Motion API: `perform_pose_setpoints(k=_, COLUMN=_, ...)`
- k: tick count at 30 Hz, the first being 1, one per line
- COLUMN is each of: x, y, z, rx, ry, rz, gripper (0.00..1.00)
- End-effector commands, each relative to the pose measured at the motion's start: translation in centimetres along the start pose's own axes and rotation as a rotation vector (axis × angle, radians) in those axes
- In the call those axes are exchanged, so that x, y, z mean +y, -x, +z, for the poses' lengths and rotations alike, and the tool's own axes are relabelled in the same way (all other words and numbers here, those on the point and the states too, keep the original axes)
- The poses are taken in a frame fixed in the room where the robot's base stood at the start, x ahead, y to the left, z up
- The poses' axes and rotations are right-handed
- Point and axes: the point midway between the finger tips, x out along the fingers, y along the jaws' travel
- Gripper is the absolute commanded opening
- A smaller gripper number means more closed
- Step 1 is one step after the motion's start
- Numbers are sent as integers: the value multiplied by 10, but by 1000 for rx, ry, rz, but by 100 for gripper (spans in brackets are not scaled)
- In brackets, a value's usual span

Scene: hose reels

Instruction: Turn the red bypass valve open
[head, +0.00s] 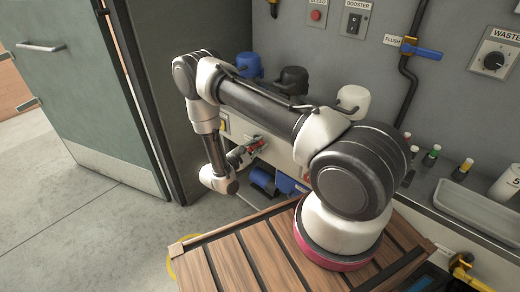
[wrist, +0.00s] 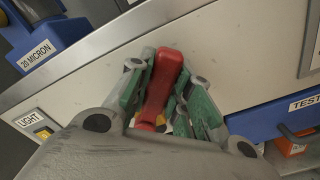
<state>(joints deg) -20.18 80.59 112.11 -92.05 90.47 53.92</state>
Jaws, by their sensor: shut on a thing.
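The red valve handle (wrist: 163,84) stands between the green-padded fingers of my gripper (wrist: 167,98) in the wrist view. The fingers are shut on it, one on each side. The handle looks slightly tilted, its upper end leaning right. Its lower end and the valve body are mostly hidden by the fingers; a bit of yellow shows behind them. In the head view, my gripper (head: 246,152) reaches to the panel below the counter, and a small part of the red handle (head: 258,143) shows there. No name label for the valve is readable.
In the wrist view, a blue 20 MICRON part (wrist: 52,47) is at upper left, a LIGHT switch (wrist: 42,131) at lower left, and a blue TEST drawer (wrist: 262,124) at right. The head view shows an open green door (head: 80,90) and a blue FLUSH lever (head: 424,52).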

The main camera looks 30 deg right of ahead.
Motion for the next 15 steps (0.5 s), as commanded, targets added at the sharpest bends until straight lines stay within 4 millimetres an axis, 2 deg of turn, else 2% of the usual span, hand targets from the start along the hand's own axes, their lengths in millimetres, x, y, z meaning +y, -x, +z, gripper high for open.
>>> perform_pose_setpoints(k=15, x=29, y=1, z=-8, rx=2, ry=468, rz=1, gripper=0)
